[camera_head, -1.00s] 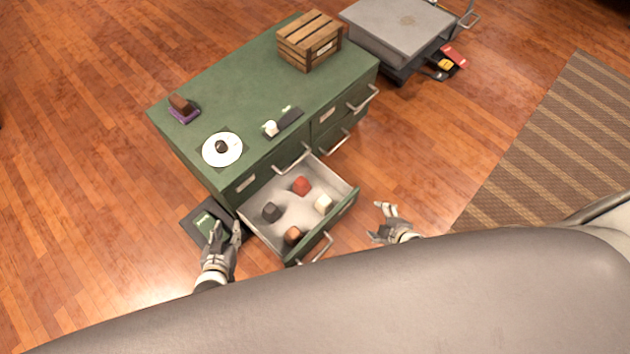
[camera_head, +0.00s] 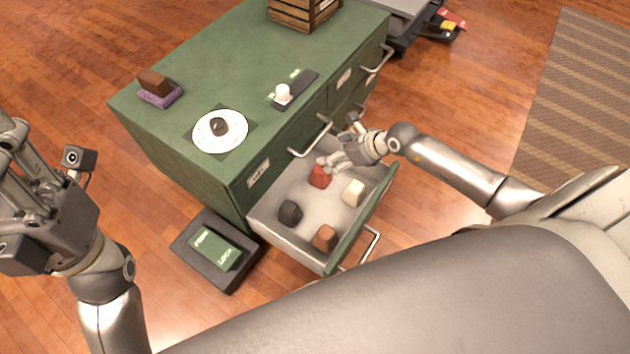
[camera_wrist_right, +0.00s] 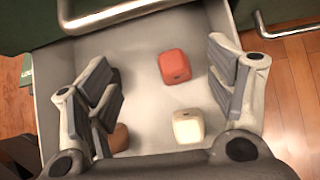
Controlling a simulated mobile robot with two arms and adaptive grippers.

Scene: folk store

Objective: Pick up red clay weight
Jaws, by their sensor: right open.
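The red clay weight (camera_head: 319,178) lies in the open drawer (camera_head: 276,228) of the green cabinet, near the drawer's back. In the right wrist view the red weight (camera_wrist_right: 174,66) sits between and beyond the open fingers, nearer the right-hand finger. My right gripper (camera_head: 333,162) is over the drawer beside the red weight; it is open and empty, and its fingers (camera_wrist_right: 165,95) are spread wide in the wrist view. My left gripper (camera_head: 40,190) is large at the left edge, away from the drawer; its fingertips are not clear.
A cream weight (camera_head: 353,192), a dark grey weight (camera_head: 290,212) and a brown weight (camera_head: 325,238) share the drawer. A white plate (camera_head: 232,142) and a wooden crate (camera_head: 290,12) are on the cabinet.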

